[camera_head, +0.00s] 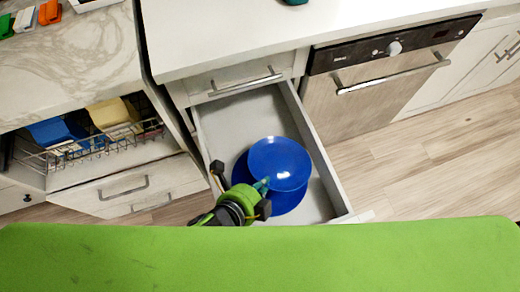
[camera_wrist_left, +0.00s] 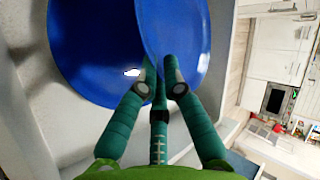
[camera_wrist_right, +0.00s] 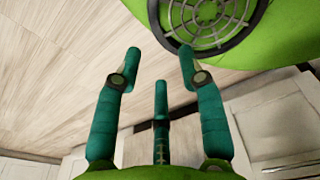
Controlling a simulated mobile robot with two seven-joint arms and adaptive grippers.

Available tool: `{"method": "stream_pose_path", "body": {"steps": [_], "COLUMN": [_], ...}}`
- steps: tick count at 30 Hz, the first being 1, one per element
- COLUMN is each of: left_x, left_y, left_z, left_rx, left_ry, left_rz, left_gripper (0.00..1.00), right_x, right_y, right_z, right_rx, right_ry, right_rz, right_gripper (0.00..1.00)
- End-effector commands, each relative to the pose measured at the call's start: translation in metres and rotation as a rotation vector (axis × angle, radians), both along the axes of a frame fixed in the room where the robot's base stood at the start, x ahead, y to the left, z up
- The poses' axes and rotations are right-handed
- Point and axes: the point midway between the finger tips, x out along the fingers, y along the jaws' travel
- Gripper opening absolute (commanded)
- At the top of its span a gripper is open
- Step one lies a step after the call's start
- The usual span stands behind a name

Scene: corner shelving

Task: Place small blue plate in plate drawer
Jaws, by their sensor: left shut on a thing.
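A small blue plate (camera_head: 279,163) is held by its near edge in my left gripper (camera_head: 262,187), above the open drawer (camera_head: 240,122). A larger-looking blue plate (camera_head: 285,202) lies in the drawer under it. In the left wrist view the fingers (camera_wrist_left: 165,78) are closed on the edge of the held plate (camera_wrist_left: 175,35), with the other blue plate (camera_wrist_left: 95,50) to its left. Whether the held plate touches the lower one is unclear. My right gripper (camera_wrist_right: 160,68) is open and empty, over the wood floor in the right wrist view.
A dishwasher rack (camera_head: 90,140) with a blue and a yellow dish stands at the left. The white counter (camera_head: 230,35) overhangs the drawer's back. The drawer's back part is clear.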

Motion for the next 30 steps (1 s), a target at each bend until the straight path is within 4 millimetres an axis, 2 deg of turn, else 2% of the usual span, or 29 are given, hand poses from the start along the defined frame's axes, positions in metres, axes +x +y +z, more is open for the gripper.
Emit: {"method": "stream_pose_path", "body": {"steps": [1, 5, 8, 21, 24, 30], "left_x": [0.001, 0.008, 0.026, 0.135, 0.149, 0.165], "left_y": [-0.001, 0.001, 0.007, 0.043, 0.048, 0.053], "left_z": [-0.009, -0.010, -0.008, -0.009, -0.008, -0.009], "left_rx": [-0.003, -0.001, 0.001, 0.000, -0.001, 0.000], "left_ry": [-0.002, -0.004, -0.008, -0.005, -0.004, -0.004], "left_rz": [0.000, 0.000, 0.002, 0.002, 0.002, 0.002], "left_gripper": [0.00, 0.00, 0.00, 0.00, 0.00, 0.00], "right_x": [-0.008, -0.016, -0.016, -0.016, -0.015, -0.012], "right_y": [0.000, -0.001, -0.001, 0.000, 0.000, 0.001], "right_z": [-0.011, -0.013, -0.010, -0.006, -0.006, -0.006], "right_rx": [-0.001, -0.002, -0.002, 0.000, 0.000, 0.000], "right_ry": [0.012, 0.025, 0.026, 0.025, 0.024, 0.018], "right_rz": [0.000, 0.000, 0.001, 0.002, 0.002, 0.003], "right_gripper": [0.40, 0.40, 0.40, 0.40, 0.40, 0.40]}}
